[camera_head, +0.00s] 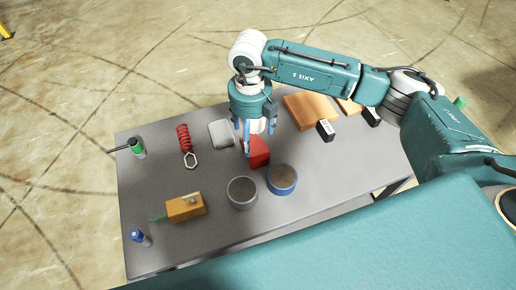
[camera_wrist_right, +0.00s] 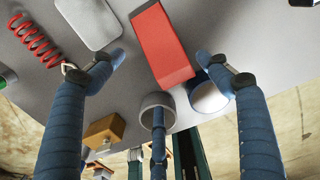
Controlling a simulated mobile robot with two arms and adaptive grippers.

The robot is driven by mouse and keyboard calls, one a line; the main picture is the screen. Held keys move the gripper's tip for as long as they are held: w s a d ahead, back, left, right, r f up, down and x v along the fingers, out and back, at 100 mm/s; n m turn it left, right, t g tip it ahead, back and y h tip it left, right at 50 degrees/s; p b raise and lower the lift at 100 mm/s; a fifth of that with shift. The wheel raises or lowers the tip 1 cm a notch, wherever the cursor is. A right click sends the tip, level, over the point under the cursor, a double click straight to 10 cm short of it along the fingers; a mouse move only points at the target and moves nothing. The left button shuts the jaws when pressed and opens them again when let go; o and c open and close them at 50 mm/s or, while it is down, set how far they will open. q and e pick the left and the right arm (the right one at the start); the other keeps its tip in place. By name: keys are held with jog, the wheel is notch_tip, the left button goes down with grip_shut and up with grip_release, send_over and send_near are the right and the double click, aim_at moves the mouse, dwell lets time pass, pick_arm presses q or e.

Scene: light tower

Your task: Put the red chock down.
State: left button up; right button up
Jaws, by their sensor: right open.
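The red chock (camera_head: 259,153) rests on the grey table (camera_head: 218,228), just behind two round cups. It also shows in the right wrist view (camera_wrist_right: 160,45), between and beyond the spread fingers, touching none that I can see. My right gripper (camera_head: 250,140) is over the table beside the chock, pointing down. Its blue fingers are wide apart and hold nothing in the right wrist view (camera_wrist_right: 160,85). The gripper hides part of the chock in the head view. My left gripper is not in view.
A grey cup (camera_head: 242,193) and a blue-banded cup (camera_head: 282,180) stand close in front of the chock. A light grey block (camera_head: 221,134), a red spring (camera_head: 184,138) and an orange box (camera_head: 186,207) lie leftward. Wooden blocks (camera_head: 311,108) lie behind right.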

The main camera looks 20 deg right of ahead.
aim_at(252, 146)
notch_tip(252, 146, down, 4)
jog(key=shift+f+p, duration=0.2)
jog(key=shift+p, duration=0.1)
notch_tip(252, 146, down, 4)
jog(key=shift+f+p, duration=0.15)
jog(key=shift+p, duration=0.6)
jog(key=shift+w+f, duration=0.15)
jog(key=shift+f, duration=0.35)
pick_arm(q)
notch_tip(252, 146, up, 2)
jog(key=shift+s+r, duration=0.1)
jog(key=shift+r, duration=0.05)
pick_arm(e)
jog(key=c, duration=1.2)
jog(key=shift+r, duration=0.1)
jog(key=c, duration=0.3)
jog(key=shift+c, duration=0.2)
